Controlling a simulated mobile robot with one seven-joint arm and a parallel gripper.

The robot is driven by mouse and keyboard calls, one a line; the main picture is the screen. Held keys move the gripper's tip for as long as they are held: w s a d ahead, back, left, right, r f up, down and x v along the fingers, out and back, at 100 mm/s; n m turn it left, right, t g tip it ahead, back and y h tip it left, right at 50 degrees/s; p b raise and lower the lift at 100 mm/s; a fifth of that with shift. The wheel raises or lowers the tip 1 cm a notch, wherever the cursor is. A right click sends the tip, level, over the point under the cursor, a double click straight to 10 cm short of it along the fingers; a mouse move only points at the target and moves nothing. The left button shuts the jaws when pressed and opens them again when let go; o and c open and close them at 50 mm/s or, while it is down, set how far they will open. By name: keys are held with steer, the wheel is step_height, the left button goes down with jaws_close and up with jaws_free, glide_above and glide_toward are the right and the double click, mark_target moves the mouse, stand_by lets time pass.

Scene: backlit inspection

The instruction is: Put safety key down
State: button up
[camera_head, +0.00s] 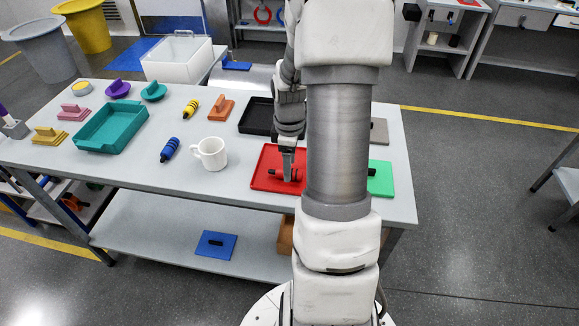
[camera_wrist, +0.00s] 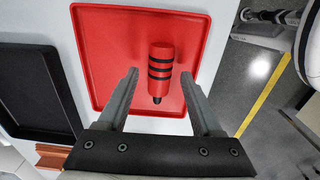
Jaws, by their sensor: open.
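The safety key appears to be the red cylinder with black bands and a dark tip (camera_wrist: 161,63). It lies on the red tray (camera_wrist: 105,60) in the wrist view, with its dark tip toward my gripper. My gripper (camera_wrist: 160,76) is open, with one finger on each side of the key and gaps between them. In the head view the key (camera_head: 296,174) is partly hidden behind a finger of my gripper (camera_head: 287,166), low over the red tray (camera_head: 262,165). Whether the fingertips touch the tray cannot be told.
A black tray (camera_head: 256,116) lies behind the red tray, and a green plate (camera_head: 381,178) lies to the right. A white mug (camera_head: 210,153), a blue banded cylinder (camera_head: 169,149), a yellow one (camera_head: 190,108) and a teal tray (camera_head: 112,127) stand to the left.

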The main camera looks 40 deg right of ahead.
step_height(320, 180, up, 11)
steer(key=p, duration=0.1)
steer(key=shift+f, duration=0.2)
steer(key=shift+s+a, duration=0.1)
